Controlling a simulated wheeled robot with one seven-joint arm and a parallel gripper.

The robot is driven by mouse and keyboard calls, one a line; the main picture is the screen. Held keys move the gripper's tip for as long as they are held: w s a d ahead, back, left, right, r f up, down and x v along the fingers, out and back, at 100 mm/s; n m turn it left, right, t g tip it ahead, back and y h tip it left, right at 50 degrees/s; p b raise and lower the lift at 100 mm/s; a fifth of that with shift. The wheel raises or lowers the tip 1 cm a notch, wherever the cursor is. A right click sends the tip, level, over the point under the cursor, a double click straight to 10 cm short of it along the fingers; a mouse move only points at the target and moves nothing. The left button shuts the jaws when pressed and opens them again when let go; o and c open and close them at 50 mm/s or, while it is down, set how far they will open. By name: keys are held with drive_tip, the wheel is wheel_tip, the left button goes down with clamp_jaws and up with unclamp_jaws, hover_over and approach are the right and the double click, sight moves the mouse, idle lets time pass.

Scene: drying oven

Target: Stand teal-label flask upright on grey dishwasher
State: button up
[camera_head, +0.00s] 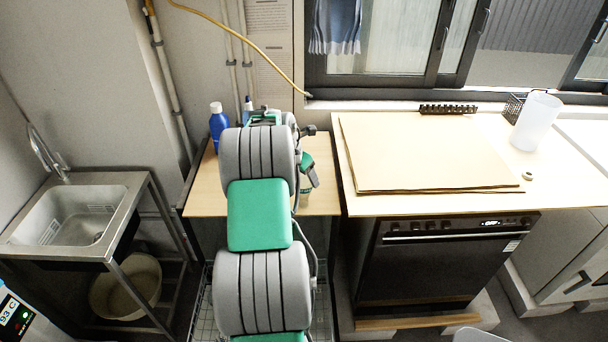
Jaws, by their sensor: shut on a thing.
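My gripper (307,177) is beyond my grey and green arm, over the right part of the small wooden top. It points down and is shut on a small pale vessel with a greenish band (305,196), which looks like the teal-label flask. My arm hides part of it, and I cannot tell if its base touches the top. A dark grey appliance (430,265) with a bar handle and lit display stands to the right under a pale counter; it may be the grey dishwasher.
The pale counter (385,205) carries a flat board (430,150), a dark rack (448,109), a small ring (527,176), a white container (536,122) and a wire basket (513,108). A blue bottle (218,127) stands behind my arm. A sink (80,215) is at left.

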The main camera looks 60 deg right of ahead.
drive_tip(key=shift+f, duration=0.25)
drive_tip(key=o, duration=1.5)
drive_tip(key=shift+o, duration=0.2)
drive_tip(key=b+v, duration=0.1)
drive_tip(key=v, duration=0.6)
drive_tip(key=shift+a+r+b, duration=0.15)
drive_tip(key=shift+r+b, duration=0.2)
drive_tip(key=shift+r, duration=0.05)
